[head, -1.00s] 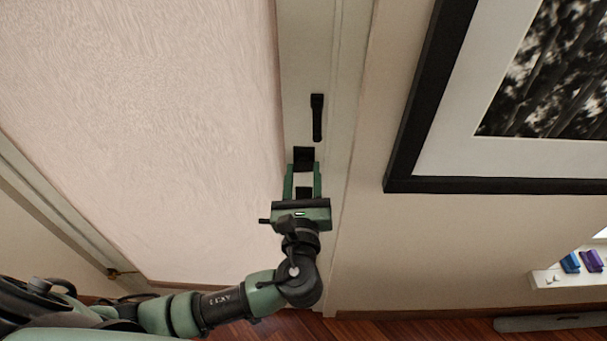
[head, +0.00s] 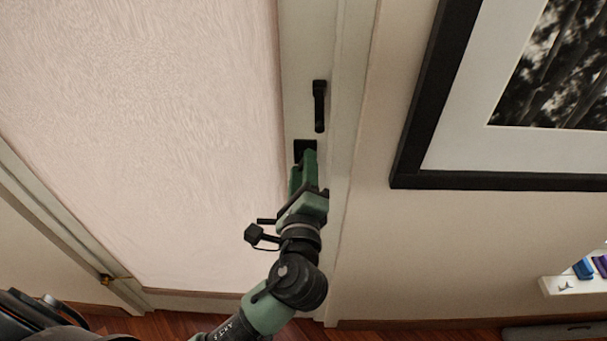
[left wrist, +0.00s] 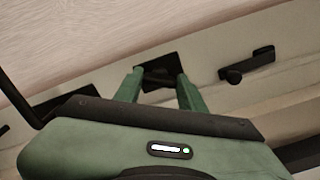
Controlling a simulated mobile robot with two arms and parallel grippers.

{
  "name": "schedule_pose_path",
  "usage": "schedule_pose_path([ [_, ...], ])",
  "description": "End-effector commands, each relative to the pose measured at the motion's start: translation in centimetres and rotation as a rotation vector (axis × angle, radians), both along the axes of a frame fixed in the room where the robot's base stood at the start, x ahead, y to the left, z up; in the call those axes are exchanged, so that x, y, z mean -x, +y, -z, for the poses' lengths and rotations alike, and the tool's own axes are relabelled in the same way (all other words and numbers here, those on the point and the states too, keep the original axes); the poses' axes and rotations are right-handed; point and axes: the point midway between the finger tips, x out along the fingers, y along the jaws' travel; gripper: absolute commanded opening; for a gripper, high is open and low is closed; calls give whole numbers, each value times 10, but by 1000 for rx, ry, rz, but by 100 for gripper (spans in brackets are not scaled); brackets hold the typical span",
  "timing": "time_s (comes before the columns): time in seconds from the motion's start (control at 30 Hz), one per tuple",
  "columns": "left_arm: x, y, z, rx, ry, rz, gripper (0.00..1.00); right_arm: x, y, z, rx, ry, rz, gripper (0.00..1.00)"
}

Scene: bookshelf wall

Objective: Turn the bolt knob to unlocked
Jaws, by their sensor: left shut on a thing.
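The bolt's black plate (head: 302,147) is on the pale door edge strip, below a black lever handle (head: 319,106). My left gripper (head: 306,162) reaches up to the plate, its fingers seen nearly edge-on. In the left wrist view, the two green fingers (left wrist: 160,85) are on either side of the dark bolt knob (left wrist: 159,77), shut on it in front of the plate (left wrist: 172,60). The lever handle also shows in that view (left wrist: 250,65), to the right of the fingers and apart from them. The knob is mostly hidden in the head view. My right gripper is not in view.
A pale textured door panel (head: 140,140) fills the left. A black-framed picture (head: 405,160) hangs on the wall at right. A small white shelf (head: 560,285) with coloured items is at the lower right. Wooden floor (head: 400,333) shows at the bottom.

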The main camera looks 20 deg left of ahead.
Motion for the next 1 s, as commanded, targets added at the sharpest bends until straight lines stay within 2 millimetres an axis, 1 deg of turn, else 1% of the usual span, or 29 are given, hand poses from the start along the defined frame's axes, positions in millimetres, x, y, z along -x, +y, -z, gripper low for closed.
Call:
schedule_pose_path([
  [0.03, 0, 0, 4, 46, -11, -2, 0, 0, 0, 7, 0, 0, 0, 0],
  [0.1, 0, 1, 4, 108, -30, -3, 0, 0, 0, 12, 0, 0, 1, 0],
  [0.3, 0, 1, 4, 270, -76, -2, 0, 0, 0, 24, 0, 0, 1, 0],
  [0.5, 0, 1, 4, 391, -112, -2, 0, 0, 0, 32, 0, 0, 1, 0],
  [0.7, 0, 1, 3, 471, -135, -1, 0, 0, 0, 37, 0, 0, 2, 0],
  [1.0, 0, 0, 2, 511, -147, 0, 0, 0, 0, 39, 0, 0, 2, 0],
])
